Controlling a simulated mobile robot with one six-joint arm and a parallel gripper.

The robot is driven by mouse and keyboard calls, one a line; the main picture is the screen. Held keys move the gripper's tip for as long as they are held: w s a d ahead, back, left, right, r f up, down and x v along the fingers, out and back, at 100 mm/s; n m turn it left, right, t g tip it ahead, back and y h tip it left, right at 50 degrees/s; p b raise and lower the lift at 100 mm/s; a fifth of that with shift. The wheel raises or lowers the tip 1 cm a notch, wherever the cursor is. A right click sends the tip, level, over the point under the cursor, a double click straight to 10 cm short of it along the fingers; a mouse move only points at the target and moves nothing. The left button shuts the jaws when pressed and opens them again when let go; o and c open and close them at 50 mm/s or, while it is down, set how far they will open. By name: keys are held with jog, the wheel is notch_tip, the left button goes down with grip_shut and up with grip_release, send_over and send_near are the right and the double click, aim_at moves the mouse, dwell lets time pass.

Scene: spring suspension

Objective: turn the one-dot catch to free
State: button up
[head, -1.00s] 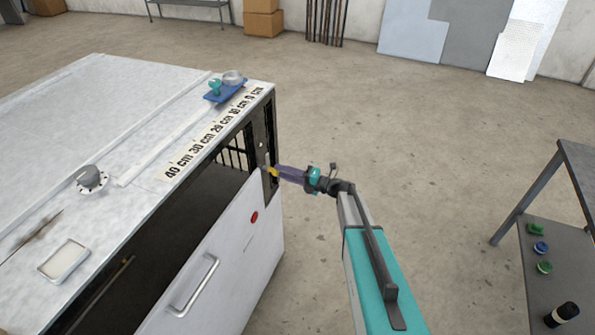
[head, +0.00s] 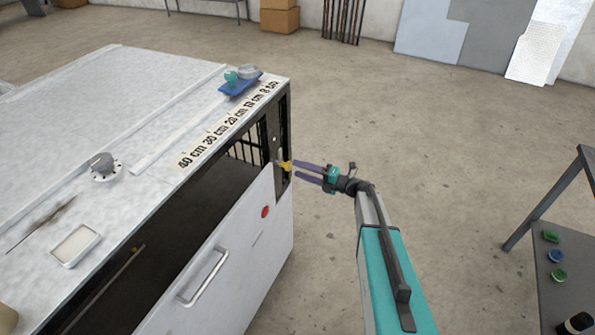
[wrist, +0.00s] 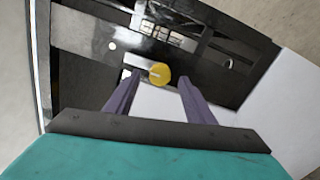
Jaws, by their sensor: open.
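A yellow catch knob (head: 286,166) sits on the dark strip at the front right corner of the cabinet. In the wrist view the knob (wrist: 160,74) shows a pale line across its face. A single white dot (wrist: 112,46) is on the dark plate to its left, and a short white mark is to its right. My gripper (head: 296,171) is open, with its purple fingers just short of the knob. In the wrist view the fingertips of my gripper (wrist: 159,80) lie either side of the knob, apart from it. I cannot tell which setting the catch is in.
The cabinet's white front panel (head: 225,275) has a handle (head: 205,278) and a red button (head: 265,211). A blue tray (head: 240,84) and a scale strip (head: 228,125) are on top. A dark table (head: 575,215) stands at right. The floor between is clear.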

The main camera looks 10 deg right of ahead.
jog(key=b+v, duration=0.3)
jog(key=v, duration=0.8)
jog(key=shift+b, duration=0.3)
jog(key=shift+s, duration=0.15)
